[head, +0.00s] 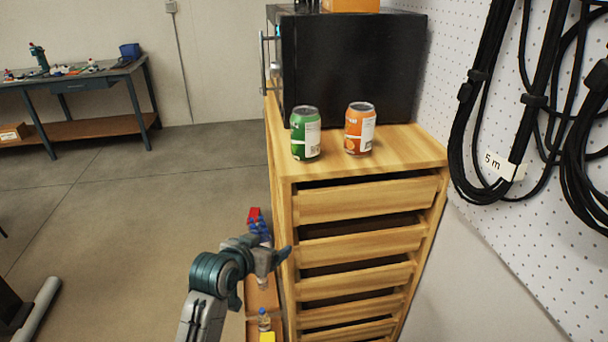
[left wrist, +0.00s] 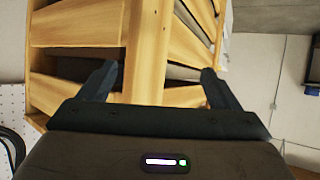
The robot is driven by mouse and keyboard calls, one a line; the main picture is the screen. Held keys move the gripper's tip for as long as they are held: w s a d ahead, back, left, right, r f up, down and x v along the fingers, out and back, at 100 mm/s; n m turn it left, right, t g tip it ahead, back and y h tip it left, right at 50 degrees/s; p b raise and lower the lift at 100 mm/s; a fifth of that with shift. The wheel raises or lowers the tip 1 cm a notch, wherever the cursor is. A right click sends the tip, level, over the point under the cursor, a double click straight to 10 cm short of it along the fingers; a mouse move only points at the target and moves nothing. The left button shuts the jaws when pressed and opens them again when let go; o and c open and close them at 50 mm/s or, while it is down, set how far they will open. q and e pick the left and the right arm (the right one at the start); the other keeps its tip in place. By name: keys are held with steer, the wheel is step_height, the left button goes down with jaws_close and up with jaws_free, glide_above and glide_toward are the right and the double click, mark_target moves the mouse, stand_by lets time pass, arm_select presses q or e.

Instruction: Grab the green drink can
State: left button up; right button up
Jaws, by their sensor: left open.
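A green drink can (head: 305,133) stands upright on top of the wooden drawer cabinet (head: 400,146), near its left front corner. My left gripper (head: 284,252) is below and to the left of the can, beside the cabinet's left front edge, and apart from the can. In the left wrist view the left gripper (left wrist: 156,85) has its two fingers spread with nothing held, and the cabinet's drawers show beyond them. The can is not in the left wrist view. My right gripper is not in view.
An orange can (head: 360,129) stands just right of the green can. A black box-shaped appliance (head: 355,65) is behind both. Black cables (head: 480,110) hang on the pegboard at right. Small items sit low beside the cabinet.

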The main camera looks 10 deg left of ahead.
mark_target(298, 127)
arm_select(q)
step_height(298, 127, up, 25)
steer(key=w+d+m+t+h, duration=0.2)
steer(key=d+t+h, duration=0.1)
steer(key=t, duration=0.2)
steer(key=w, duration=0.1)
steer(key=w+d+r+p, duration=0.1)
steer(key=w, duration=0.1)
steer(key=w+r+p, duration=0.1)
steer(key=shift+w+d, duration=0.25)
steer(key=shift+d, duration=0.1)
steer(key=shift+w+d, duration=0.1)
steer(key=shift+w, duration=0.25)
steer(key=p+x, duration=0.1)
steer(key=x, duration=0.1)
steer(key=p+x, duration=0.2)
steer(key=x, duration=0.1)
steer(key=shift+s+d+f, duration=0.1)
steer(key=shift+s+d, duration=0.1)
steer(key=shift+d, duration=0.15)
steer(key=shift+w+f, duration=0.15)
steer(key=shift+w, duration=0.15)
steer(key=shift+c, duration=0.5)
